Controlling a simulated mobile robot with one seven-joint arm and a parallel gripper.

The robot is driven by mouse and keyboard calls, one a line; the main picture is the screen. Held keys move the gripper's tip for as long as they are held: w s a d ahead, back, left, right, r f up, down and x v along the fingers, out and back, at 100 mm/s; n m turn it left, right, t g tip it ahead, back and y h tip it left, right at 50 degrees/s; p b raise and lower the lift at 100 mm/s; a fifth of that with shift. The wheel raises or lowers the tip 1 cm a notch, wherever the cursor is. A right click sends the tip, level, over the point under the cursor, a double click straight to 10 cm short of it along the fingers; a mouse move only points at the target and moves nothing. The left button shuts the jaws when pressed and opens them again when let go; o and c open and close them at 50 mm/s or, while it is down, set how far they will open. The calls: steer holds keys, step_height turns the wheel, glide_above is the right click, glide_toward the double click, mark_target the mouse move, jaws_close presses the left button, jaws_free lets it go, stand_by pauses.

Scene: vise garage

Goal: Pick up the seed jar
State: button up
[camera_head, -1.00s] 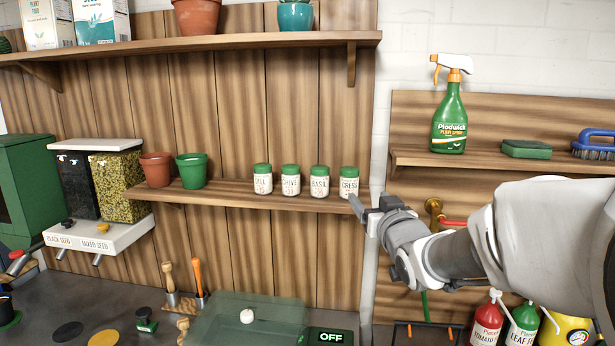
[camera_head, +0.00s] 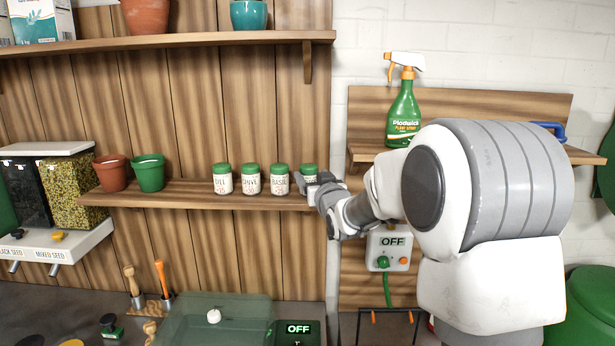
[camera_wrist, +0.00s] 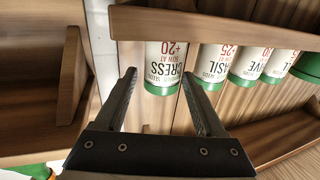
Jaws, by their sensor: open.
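Several white seed jars with green lids stand in a row on the middle wooden shelf: dill (camera_head: 222,180), chive (camera_head: 251,181), basil (camera_head: 280,182) and cress (camera_head: 309,170). My gripper (camera_head: 318,184) is at the right end of the row and hides much of the cress jar in the head view. In the wrist view, which is upside down, my gripper (camera_wrist: 158,76) is open. The cress jar (camera_wrist: 165,62) shows between and beyond its fingertips. I cannot tell if the fingers touch it. The basil jar (camera_wrist: 212,65) is just beside the right finger.
The middle shelf (camera_head: 180,195) also holds a brown pot (camera_head: 111,173) and a green pot (camera_head: 149,173). An upper shelf (camera_head: 180,41) runs above. A spray bottle (camera_head: 403,115) stands on the right shelf. A clear green box (camera_head: 215,325) is on the bench below.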

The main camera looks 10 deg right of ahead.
mark_target(306, 170)
steer(key=shift+w+a+p, duration=0.2)
steer(key=shift+w+p, duration=0.4)
steer(key=shift+w, duration=0.75)
steer(key=shift+w+a+p, duration=0.2)
steer(key=shift+w+p, duration=0.4)
steer(key=shift+w, duration=0.75)
jaws_close()
step_height(306, 170, up, 10)
steer(key=shift+b, duration=0.7)
steer(key=shift+c, duration=2)
jaws_free()
jaws_close()
